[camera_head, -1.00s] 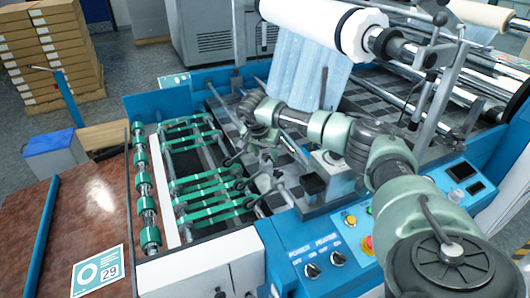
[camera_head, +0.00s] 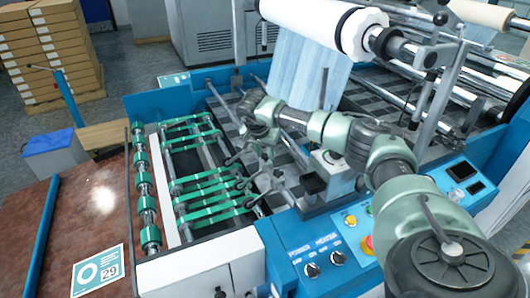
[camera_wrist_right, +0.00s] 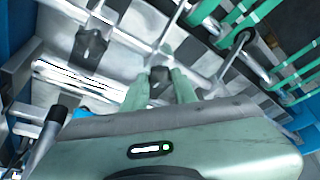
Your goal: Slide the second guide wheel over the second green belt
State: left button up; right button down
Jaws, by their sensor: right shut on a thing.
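Several green belts (camera_head: 205,188) run across the rollers on the left part of the machine. Dark guide wheels on small holders (camera_head: 245,183) stand at the right ends of the belts. I cannot tell for certain which belt or wheel is the second. My right gripper (camera_head: 264,138) reaches down over the bar behind the wheel holders. In the right wrist view its pale green fingers (camera_wrist_right: 160,78) are shut on a small dark part (camera_wrist_right: 160,84) on a metal bar. Another wheel holder (camera_wrist_right: 237,50) shows to the right, near the belts. My left gripper is out of view.
A blue control panel (camera_head: 330,247) with knobs lies in front, under my right arm. A white film roll (camera_head: 315,22) hangs above the checkered bed. A roller with green rings (camera_head: 146,205) and a brown table (camera_head: 92,210) are at left.

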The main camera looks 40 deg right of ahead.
dwell(0.7)
jog(key=w+b, duration=0.1)
jog(key=w, duration=0.1)
jog(key=w+d+b, duration=0.1)
jog(key=shift+w+f, duration=0.1)
jog(key=shift+w, duration=0.25)
jog(key=shift+w+d+b, duration=0.2)
jog(key=shift+w+b, duration=0.15)
jog(key=shift+b, duration=0.05)
jog(key=shift+r, duration=0.2)
jog(key=c, duration=1.1)
grip_release()
